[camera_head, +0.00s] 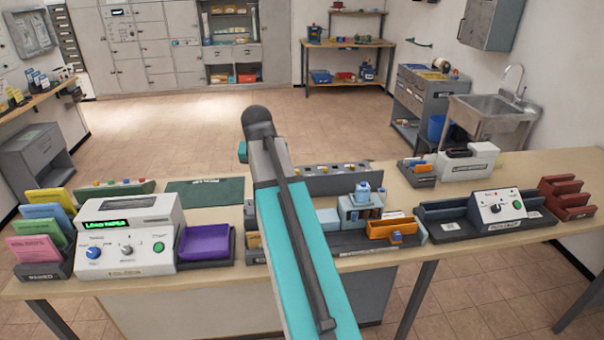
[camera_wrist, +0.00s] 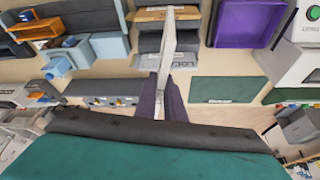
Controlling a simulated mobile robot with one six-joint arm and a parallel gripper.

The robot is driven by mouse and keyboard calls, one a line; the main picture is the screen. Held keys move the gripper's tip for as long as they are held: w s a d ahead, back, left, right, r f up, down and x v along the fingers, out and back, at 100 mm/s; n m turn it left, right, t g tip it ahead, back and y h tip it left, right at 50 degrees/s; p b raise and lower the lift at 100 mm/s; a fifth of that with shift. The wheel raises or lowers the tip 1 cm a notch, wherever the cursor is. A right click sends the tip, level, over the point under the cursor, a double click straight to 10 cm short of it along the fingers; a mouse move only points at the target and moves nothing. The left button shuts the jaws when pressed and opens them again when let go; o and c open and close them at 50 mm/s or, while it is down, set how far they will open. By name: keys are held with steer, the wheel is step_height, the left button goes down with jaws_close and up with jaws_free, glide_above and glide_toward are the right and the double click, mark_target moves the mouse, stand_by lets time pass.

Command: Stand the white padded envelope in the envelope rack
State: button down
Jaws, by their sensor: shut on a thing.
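In the wrist view, my gripper (camera_wrist: 163,98) is shut on the white padded envelope (camera_wrist: 168,38), seen nearly edge-on as a thin pale strip. The strip extends from the dark fingers across the grey slotted rack (camera_wrist: 190,63) and runs crosswise to its dividers. A tan item (camera_wrist: 150,15) shows at the rack's far end. I cannot tell whether the envelope touches the rack or how high it is above it. In the head view, my arm hides the gripper, the envelope and most of the rack, whose left edge (camera_head: 253,256) shows.
A purple tray (camera_head: 206,243) and a label machine (camera_head: 126,235) stand left of the rack. An orange bin (camera_head: 392,228) and a blue-grey caddy (camera_head: 359,208) stand to its right. A long grey box (camera_head: 335,181) lies behind. A dark green mat (camera_head: 205,191) lies flat behind the purple tray.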

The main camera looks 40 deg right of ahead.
steer(key=w+a+f+n+t+y+b, duration=0.1)
steer(key=w+a+n, duration=0.15)
steer(key=a, duration=0.65)
steer(key=w+a+f+n+y+b, duration=0.1)
steer(key=w+a+n, duration=0.15)
steer(key=a, duration=0.65)
steer(key=a+f+n+y+b, duration=0.1)
steer(key=a+f+n+b, duration=0.3)
steer(key=a+f+b, duration=0.4)
steer(key=a, duration=0.4)
steer(key=shift+w+f+b, duration=0.15)
steer(key=shift+f+b, duration=0.15)
